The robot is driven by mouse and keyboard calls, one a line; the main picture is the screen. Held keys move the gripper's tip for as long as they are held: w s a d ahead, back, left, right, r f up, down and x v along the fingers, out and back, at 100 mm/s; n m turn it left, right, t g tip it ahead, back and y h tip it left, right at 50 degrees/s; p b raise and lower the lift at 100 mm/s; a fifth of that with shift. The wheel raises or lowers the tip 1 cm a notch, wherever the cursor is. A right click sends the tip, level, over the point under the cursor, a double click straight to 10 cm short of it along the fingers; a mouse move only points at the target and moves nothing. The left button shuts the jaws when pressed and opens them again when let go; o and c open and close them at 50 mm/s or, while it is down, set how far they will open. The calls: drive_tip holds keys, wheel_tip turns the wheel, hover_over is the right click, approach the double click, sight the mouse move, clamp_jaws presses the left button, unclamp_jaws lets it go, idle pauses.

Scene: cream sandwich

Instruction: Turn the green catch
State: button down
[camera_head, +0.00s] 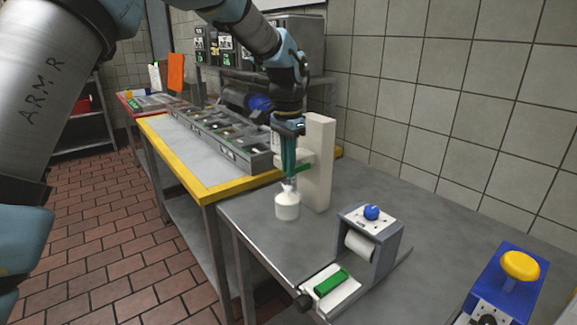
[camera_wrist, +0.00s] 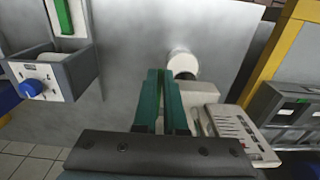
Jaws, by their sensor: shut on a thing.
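The green catch (camera_head: 305,167) shows as a short green bar on the pale upright stand (camera_head: 319,165) in the head view. My gripper (camera_head: 290,177) points down beside the stand, its teal fingers shut on the catch, which sticks out to their right. Below the fingertips a white pot (camera_head: 287,204) is on the steel table. The white pot (camera_wrist: 183,63) shows just beyond the fingertips.
A grey unit with a blue knob (camera_head: 371,213) and a white block with a green bar (camera_head: 331,281) are on the table in front. A blue box with a yellow button (camera_head: 520,265) is at the right. Ingredient trays (camera_head: 215,135) line the yellow-edged counter (camera_head: 203,192).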

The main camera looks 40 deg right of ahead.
drive_tip(key=shift+w+a+f+h+b, duration=0.15)
drive_tip(key=shift+f+h+b, duration=1.35)
drive_tip(key=shift+b, duration=2.5)
drive_tip(key=h+b, duration=0.1)
drive_tip(key=b, duration=0.2)
drive_tip(key=f+h+b, duration=0.1)
drive_tip(key=h+b, duration=0.1)
drive_tip(key=b, duration=0.2)
drive_tip(key=d+f+h+b, duration=0.1)
drive_tip(key=h+b, duration=0.2)
drive_tip(key=b, duration=1.1)
drive_tip(key=d+f+h+b, duration=0.1)
drive_tip(key=f+h+b, duration=0.1)
drive_tip(key=b, duration=1.2)
drive_tip(key=d+f+h+b, duration=0.1)
drive_tip(key=h+b, duration=0.3)
drive_tip(key=b, duration=1)
drive_tip(key=shift+s+f+g+h+b, duration=0.15)
drive_tip(key=shift+s+g+h+b, duration=0.15)
drive_tip(key=shift+g+h, duration=0.1)
drive_tip(key=shift+d+h+b, duration=0.1)
drive_tip(key=shift+h+b, duration=0.2)
drive_tip(key=shift+b, duration=0.9)
drive_tip(key=shift+w+d+r+b, duration=0.1)
drive_tip(key=shift+r+b, duration=0.2)
drive_tip(key=shift+b, duration=0.1)
drive_tip(key=c, duration=1.3)
unclamp_jaws()
